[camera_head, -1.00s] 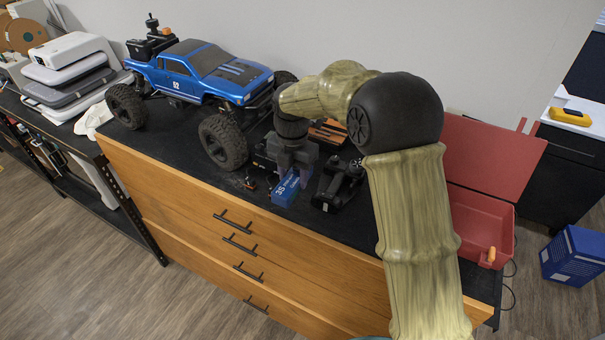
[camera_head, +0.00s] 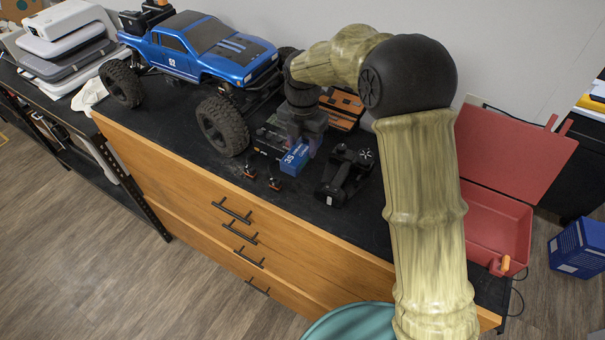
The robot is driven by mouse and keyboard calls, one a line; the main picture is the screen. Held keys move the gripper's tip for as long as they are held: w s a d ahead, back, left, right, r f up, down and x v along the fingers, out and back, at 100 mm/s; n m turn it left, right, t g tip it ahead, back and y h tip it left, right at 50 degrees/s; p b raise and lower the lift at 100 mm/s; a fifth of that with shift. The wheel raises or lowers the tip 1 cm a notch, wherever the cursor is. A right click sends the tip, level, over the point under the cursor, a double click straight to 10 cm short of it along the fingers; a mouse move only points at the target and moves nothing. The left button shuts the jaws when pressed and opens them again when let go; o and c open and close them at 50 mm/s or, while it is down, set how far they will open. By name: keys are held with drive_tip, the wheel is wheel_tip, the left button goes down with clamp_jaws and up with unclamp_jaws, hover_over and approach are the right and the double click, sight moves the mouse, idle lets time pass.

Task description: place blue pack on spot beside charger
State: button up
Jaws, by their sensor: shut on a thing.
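My gripper (camera_head: 301,150) points down over the dark worktop and is shut on the blue pack (camera_head: 294,161). The pack's front end shows, with pale lettering; its rear is hidden by the gripper. A black box (camera_head: 268,143) stands just left of the pack and may be the charger; its label is too small to read. I cannot tell if the pack touches it or rests on the worktop. The marked spot cannot be made out.
A blue crawler truck (camera_head: 208,52) stands to the left. Two small leads with red ends (camera_head: 274,184) lie in front of the pack. A black controller (camera_head: 345,176) is to the right, an orange-and-black case (camera_head: 343,108) behind, and an open red toolbox (camera_head: 497,222) far right.

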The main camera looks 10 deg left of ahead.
drive_tip(key=shift+f+p, duration=0.8)
drive_tip(key=shift+f, duration=1.9)
drive_tip(key=shift+f+p, duration=0.75)
drive_tip(key=shift+f, duration=1.15)
drive_tip(key=shift+f, duration=0.15)
drive_tip(key=o, duration=1.3)
